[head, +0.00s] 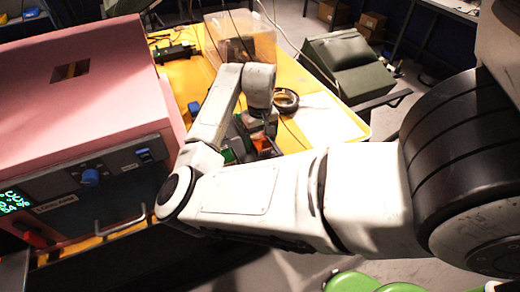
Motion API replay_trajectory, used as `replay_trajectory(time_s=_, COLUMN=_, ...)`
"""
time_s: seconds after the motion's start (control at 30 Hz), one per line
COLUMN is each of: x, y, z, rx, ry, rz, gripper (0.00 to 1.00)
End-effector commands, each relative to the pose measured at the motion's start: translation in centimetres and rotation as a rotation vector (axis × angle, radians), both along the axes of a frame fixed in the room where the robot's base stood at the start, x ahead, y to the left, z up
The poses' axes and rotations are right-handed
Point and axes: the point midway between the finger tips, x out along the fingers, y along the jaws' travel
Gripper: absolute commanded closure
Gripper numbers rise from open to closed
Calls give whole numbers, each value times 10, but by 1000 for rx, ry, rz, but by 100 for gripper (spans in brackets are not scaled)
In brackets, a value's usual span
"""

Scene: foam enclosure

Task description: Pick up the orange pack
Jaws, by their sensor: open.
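A small orange piece that looks like the orange pack (262,146) shows on the yellow table, just above my forearm in the picture. My arm reaches across the view from the right and bends down toward it. My gripper (262,131) is at the end of the white wrist, pointing down close to the orange piece. It is open. The fingers are small and dark here, and I cannot tell whether they touch the pack. My forearm hides the near part of the table there.
A pink machine (85,100) with a control panel fills the left. A translucent orange bin (262,45), a black ring (286,101), a blue piece (194,108) and a green piece (228,155) are around the arm. A white sheet (325,120) lies right.

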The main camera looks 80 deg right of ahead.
Motion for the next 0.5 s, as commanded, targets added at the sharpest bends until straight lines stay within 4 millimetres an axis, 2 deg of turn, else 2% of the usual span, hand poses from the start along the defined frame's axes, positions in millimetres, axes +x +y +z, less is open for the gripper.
replay_trajectory(time_s=0.27, x=0, y=0, z=-2, rx=-1, ry=-1, rz=1, gripper=19)
replay_trajectory(time_s=0.5, x=0, y=0, z=-2, rx=-1, ry=0, rz=1, gripper=41)
